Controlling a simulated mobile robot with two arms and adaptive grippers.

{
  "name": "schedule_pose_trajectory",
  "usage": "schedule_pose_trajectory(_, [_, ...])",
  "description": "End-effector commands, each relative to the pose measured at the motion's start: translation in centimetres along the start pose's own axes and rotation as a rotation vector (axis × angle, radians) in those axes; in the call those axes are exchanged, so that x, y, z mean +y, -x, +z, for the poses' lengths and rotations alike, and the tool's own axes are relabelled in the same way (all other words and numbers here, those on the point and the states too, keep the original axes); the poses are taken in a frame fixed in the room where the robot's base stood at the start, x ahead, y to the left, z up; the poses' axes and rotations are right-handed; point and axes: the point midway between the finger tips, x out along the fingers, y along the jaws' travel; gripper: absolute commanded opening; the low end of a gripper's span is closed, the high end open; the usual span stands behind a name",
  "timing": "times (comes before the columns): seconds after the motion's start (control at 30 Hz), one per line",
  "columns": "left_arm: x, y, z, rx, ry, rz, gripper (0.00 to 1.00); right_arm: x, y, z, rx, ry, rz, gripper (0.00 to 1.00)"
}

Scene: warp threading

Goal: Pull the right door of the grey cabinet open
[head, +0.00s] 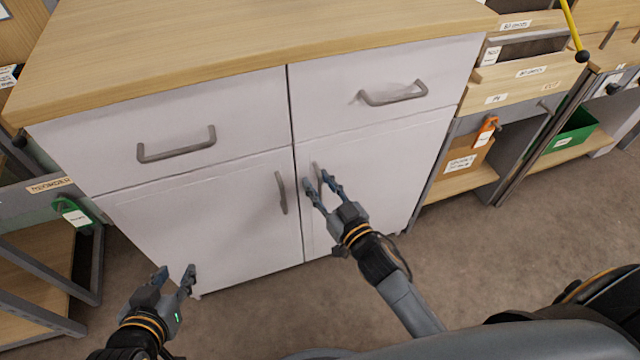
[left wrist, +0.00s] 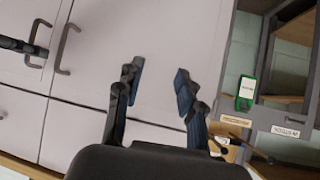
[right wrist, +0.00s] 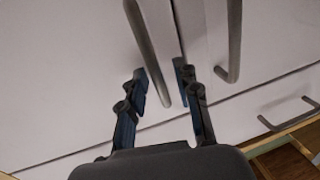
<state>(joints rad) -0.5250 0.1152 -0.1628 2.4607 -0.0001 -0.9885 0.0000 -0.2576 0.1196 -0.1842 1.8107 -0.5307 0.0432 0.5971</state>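The grey cabinet (head: 215,225) has two drawers above two doors, and both doors look closed. The right door (head: 375,170) has a vertical bar handle (head: 317,171) beside the middle seam. My right gripper (head: 322,182) is at that handle, fingers apart. In the right wrist view the right door's handle (right wrist: 147,45) runs down between the open fingertips (right wrist: 162,80); a firm grip is not visible. My left gripper (head: 174,275) is open and empty, low in front of the left door; it also shows in the left wrist view (left wrist: 157,80).
The left door's handle (head: 281,192) is close to the left of my right gripper. Drawer handles (head: 393,94) stick out above. A shelf with an orange tag (head: 486,130) stands to the right, and another with a green tag (head: 74,213) to the left. Bare floor (head: 480,240) lies to the right.

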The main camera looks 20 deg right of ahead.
Motion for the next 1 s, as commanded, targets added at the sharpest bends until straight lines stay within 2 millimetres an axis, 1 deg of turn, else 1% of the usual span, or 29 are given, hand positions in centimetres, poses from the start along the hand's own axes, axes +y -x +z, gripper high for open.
schedule_pose_trajectory(0.03, [0.0,0.0,0.0,0.000,0.000,0.000,0.38,0.0,0.0,0.0,0.000,0.000,0.000,0.32])
schedule_pose_trajectory(0.07, [0.0,0.0,0.0,0.000,0.000,0.000,0.38,0.0,0.0,0.0,0.000,0.000,0.000,0.28])
schedule_pose_trajectory(0.1, [0.0,0.0,0.0,0.000,0.000,0.000,0.38,0.0,0.0,0.0,0.000,0.000,0.000,0.20])
schedule_pose_trajectory(0.2, [0.0,0.0,0.0,-0.001,0.000,0.000,0.38,0.0,0.0,0.0,0.000,0.000,0.000,0.00])
schedule_pose_trajectory(0.57, [0.0,0.0,0.0,-0.003,0.000,-0.001,0.38,0.0,0.1,0.0,-0.001,0.000,-0.002,0.00])
schedule_pose_trajectory(0.67, [-0.1,0.1,0.3,-0.023,0.000,-0.001,0.38,0.0,0.4,0.0,-0.002,0.000,-0.008,0.00])
schedule_pose_trajectory(0.87, [-0.4,1.3,3.5,-0.182,0.003,-0.010,0.38,0.0,1.8,-0.1,-0.004,0.002,-0.047,0.00])
schedule_pose_trajectory(1.0, [-0.9,3.0,6.7,-0.358,0.007,-0.019,0.38,0.0,3.6,-0.1,-0.006,0.004,-0.096,0.00])
